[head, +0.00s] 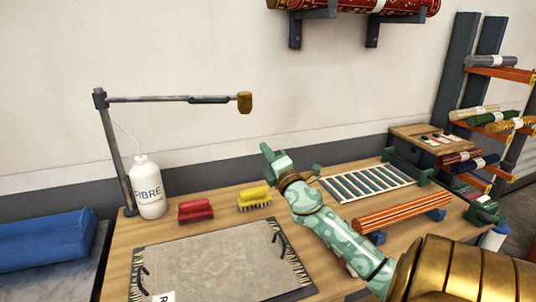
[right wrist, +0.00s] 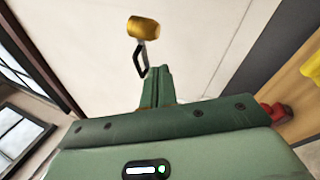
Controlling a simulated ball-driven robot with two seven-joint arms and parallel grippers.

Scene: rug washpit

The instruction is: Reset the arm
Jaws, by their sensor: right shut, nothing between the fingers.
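My right gripper (head: 266,152) is raised above the wooden table in the head view. Its fingers are shut with nothing between them; they also show shut in the right wrist view (right wrist: 157,86). A jointed metal arm (head: 175,99) reaches right from a dark post (head: 115,150) at the table's left. It ends in a gold-brown head (head: 245,102), which hangs above and left of my gripper, apart from it. In the right wrist view, this head (right wrist: 143,28) with a dark loop shows just beyond my fingertips. My left gripper is in neither view.
On the table are a white FIBRE bottle (head: 149,190), a red brush (head: 195,210), a yellow brush (head: 254,197), a grey rug (head: 220,262) on a dark board, a slatted frame (head: 365,183) and an orange striped roll (head: 402,213). A rack (head: 500,73) stands right.

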